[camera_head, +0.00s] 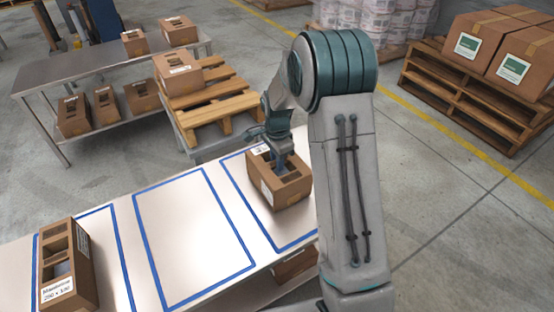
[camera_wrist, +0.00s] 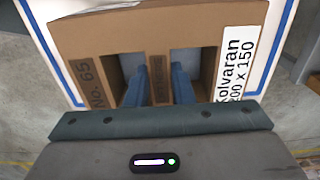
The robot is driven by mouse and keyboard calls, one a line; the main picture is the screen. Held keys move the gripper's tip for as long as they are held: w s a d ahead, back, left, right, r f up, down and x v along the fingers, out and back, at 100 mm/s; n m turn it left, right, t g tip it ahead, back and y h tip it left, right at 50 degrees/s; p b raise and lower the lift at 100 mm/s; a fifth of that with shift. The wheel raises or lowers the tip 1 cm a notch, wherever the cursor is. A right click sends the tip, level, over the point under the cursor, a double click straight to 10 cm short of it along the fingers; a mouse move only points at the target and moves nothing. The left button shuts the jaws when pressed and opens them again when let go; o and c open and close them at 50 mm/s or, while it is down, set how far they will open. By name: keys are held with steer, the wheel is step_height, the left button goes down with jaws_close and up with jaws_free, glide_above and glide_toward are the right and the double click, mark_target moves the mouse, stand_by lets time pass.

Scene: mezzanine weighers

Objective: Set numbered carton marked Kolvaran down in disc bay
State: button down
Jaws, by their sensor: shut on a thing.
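The brown carton marked Kolvaran (camera_wrist: 243,62) fills the upper part of the wrist view, with "No. 65" on its left side and a white label on its right. My gripper (camera_wrist: 159,88) has its two blue fingers in the carton's two openings, shut on the divider between them. In the head view the carton (camera_head: 290,193) is at the right blue-outlined bay (camera_head: 234,186) of the pale table, under my gripper (camera_head: 282,162). I cannot tell whether its underside touches the table. No bay name is readable; my gripper partly hides the bay's far end.
The middle bay (camera_head: 185,240) is empty. Another labelled carton (camera_head: 85,275) stands on the left bay. A carton (camera_head: 296,264) sits below the table. Behind are a metal bench (camera_head: 95,65) with several cartons and a wooden pallet (camera_head: 215,112). Large boxes (camera_head: 478,45) stand on a pallet at right.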

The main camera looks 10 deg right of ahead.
steer(key=shift+f, duration=0.3)
steer(key=c, duration=1.2)
jaws_free()
steer(key=shift+r, duration=0.1)
steer(key=shift+o, duration=0.2)
steer(key=shift+r, duration=0.1)
step_height(320, 180, up, 14)
steer(key=p, duration=0.1)
steer(key=shift+f, duration=0.2)
